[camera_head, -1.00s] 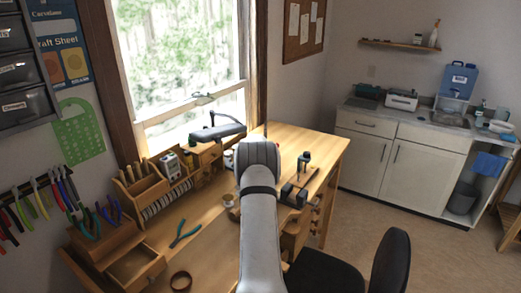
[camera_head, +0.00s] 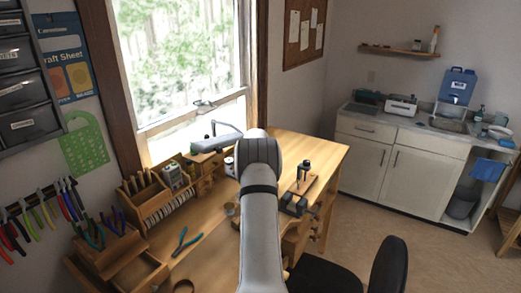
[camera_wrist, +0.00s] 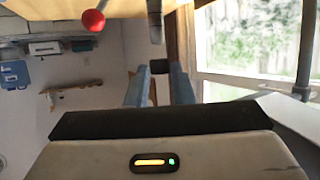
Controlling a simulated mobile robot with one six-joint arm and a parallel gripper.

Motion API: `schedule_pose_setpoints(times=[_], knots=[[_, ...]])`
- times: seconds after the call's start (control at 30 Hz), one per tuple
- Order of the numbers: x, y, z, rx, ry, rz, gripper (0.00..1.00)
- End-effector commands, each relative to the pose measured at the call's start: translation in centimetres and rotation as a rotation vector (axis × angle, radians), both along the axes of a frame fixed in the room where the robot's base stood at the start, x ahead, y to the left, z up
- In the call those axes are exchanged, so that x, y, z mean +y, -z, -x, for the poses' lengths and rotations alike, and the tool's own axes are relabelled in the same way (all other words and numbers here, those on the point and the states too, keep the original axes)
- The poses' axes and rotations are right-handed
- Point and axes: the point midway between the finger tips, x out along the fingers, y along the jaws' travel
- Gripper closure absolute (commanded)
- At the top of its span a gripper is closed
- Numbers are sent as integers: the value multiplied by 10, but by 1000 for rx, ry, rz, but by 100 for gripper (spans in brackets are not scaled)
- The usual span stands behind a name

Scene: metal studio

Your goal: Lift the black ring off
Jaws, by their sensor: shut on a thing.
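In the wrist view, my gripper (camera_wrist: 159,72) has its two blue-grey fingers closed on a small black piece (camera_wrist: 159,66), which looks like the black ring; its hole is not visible. A dark post (camera_wrist: 155,18) shows just beyond it at the top of the picture; I cannot tell whether the ring still surrounds or touches it. In the head view, my arm hides the gripper and the ring. A small stand with a dark-topped upright (camera_head: 304,170) is on the bench, right of my arm.
A red ball (camera_wrist: 93,20) is near the post in the wrist view. The wooden workbench (camera_head: 290,146) holds pliers (camera_head: 185,241), a tool rack (camera_head: 160,203) and a lamp-like grey arm (camera_head: 215,139). A black chair (camera_head: 390,265) stands at the front right.

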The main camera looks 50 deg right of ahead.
Motion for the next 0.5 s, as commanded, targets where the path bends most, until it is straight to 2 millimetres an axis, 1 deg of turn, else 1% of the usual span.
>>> schedule_pose_setpoints(times=[0.03,0.27,0.5], knots=[[5,7,3,0,0,0,100],[28,8,23,-1,0,2,100],[65,7,52,-1,0,2,100]])
